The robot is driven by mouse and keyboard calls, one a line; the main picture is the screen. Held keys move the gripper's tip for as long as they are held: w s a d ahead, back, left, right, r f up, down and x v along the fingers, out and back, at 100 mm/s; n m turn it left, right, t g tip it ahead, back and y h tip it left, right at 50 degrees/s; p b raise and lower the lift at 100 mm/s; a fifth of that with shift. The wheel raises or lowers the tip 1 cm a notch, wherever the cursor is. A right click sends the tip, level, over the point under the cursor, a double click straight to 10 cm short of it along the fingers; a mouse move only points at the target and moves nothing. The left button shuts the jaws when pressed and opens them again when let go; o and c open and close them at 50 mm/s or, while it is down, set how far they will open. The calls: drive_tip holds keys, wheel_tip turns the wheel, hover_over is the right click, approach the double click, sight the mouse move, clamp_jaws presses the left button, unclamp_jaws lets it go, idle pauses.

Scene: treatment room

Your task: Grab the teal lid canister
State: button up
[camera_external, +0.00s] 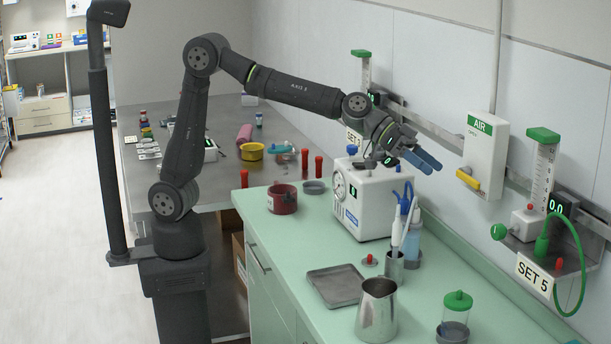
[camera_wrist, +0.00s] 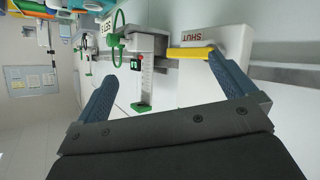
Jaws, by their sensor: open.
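A clear canister (camera_external: 455,320) with a green-teal lid (camera_external: 457,300) stands upright on the green counter near the front right in the external view. It is the closest match to the teal lid canister. My gripper (camera_external: 422,160) is raised above the white device, well behind and above the canister, with its blue fingers pointing right toward the wall. The wrist view shows the fingers apart with nothing between them, so my gripper (camera_wrist: 163,70) is open and empty. I cannot make out the canister in the wrist view.
A steel pitcher (camera_external: 377,310) stands left of the canister. A grey tray (camera_external: 336,286), a cup with tools (camera_external: 394,270), a blue bottle (camera_external: 413,243) and the white device (camera_external: 367,200) are behind it. Wall fittings include the yellow-handled air box (camera_external: 487,150) and a green hose (camera_external: 582,265).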

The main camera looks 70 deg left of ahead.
drive_tip(key=c, duration=0.4)
drive_tip(key=shift+c, duration=0.2)
drive_tip(key=shift+w+a, duration=0.1)
